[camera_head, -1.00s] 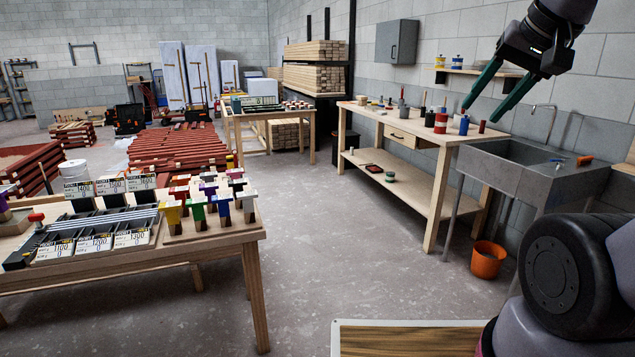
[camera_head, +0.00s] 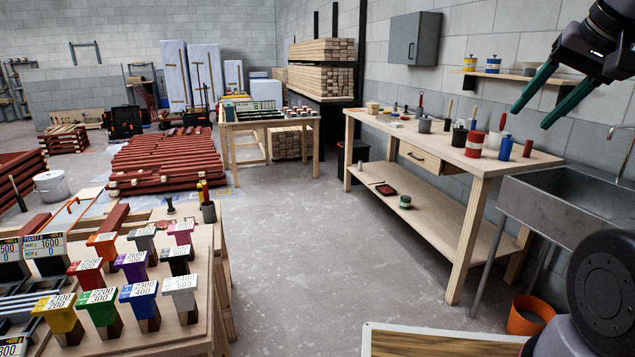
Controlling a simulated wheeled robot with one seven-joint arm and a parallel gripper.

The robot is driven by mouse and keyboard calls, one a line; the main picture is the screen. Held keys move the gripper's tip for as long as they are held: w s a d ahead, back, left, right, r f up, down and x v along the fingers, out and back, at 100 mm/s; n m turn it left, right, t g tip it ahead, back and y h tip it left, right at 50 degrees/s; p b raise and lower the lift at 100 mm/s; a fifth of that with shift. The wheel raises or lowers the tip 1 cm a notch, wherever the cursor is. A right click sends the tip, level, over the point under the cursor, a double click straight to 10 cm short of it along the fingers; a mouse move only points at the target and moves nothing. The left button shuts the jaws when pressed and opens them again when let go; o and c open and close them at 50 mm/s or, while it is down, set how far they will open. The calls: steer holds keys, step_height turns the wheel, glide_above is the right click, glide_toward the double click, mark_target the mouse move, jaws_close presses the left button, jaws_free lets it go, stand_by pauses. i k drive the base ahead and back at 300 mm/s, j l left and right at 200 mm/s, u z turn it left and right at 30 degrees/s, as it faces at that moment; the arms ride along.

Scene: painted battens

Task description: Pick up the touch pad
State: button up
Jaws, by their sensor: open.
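I cannot tell for sure which thing is the touch pad. A small flat dark item with a red edge (camera_head: 386,190) lies on the lower shelf of the workbench (camera_head: 480,172) at the right, beside a small green-and-dark round tin (camera_head: 405,202); it may be the pad. My gripper (camera_head: 530,118) is at the upper right, with its two green fingers spread and nothing between them. In the picture it hangs in front of the wall above the sink, apart from the bench things.
Cans, bottles and brushes crowd the bench top, including a red can (camera_head: 474,145). A sink (camera_head: 570,205) and orange bucket (camera_head: 527,316) stand right. A table (camera_head: 190,335) with colored labelled blocks is close at left. The floor (camera_head: 300,250) between is clear.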

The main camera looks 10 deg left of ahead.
mark_target(172, 210)
steer(key=i+u, duration=0.75)
steer(key=u, duration=0.15)
steer(key=i+l+u, duration=0.25)
steer(key=u, duration=0.25)
steer(key=i+l+u, duration=0.5)
steer(key=i+j, duration=0.1)
